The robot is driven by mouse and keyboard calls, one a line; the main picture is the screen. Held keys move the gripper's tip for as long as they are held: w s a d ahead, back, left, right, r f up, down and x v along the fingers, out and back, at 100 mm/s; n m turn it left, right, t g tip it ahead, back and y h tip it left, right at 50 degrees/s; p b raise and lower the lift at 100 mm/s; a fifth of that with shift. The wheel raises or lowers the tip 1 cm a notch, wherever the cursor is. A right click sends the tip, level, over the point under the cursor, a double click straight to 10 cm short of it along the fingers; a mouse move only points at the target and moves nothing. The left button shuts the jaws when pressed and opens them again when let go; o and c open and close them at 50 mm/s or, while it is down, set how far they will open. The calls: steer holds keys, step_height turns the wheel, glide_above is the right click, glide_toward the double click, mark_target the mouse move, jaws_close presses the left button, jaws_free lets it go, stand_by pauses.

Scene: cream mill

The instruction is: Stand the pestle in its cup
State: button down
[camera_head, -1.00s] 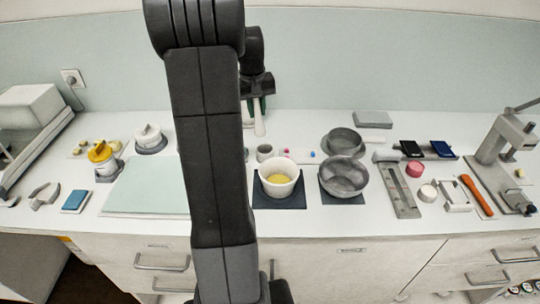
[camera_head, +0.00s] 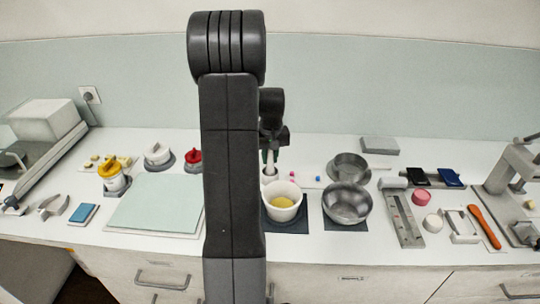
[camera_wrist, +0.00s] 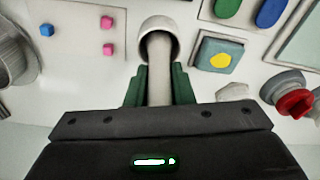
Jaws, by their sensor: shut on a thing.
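My gripper (camera_wrist: 158,88) is shut on the pestle (camera_wrist: 159,75), a pale rod between its green fingers. In the wrist view the pestle's far end overlaps the opening of a small pale round cup (camera_wrist: 174,33). In the head view the pestle (camera_head: 270,160) hangs roughly upright from my gripper (camera_head: 269,151), with its lower end at the cup (camera_head: 268,180), behind the white bowl. I cannot tell how deep the end is inside the cup.
The white bowl (camera_head: 283,213) with yellow contents stands on a dark mat just in front of the cup. A grey metal bowl (camera_head: 346,212) stands to the right. Small pink and blue cubes (camera_wrist: 46,30) lie near the cup. A red-topped container (camera_wrist: 295,103) is on the other side.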

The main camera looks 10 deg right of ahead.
mark_target(271, 169)
steer(key=shift+f, duration=0.2)
steer(key=c, duration=1.3)
jaws_free()
steer(key=shift+r, duration=0.1)
steer(key=shift+o, duration=0.2)
step_height(271, 169, up, 12)
steer(key=s+b, duration=0.1)
steer(key=shift+s+r, duration=0.15)
steer(key=shift+s, duration=0.05)
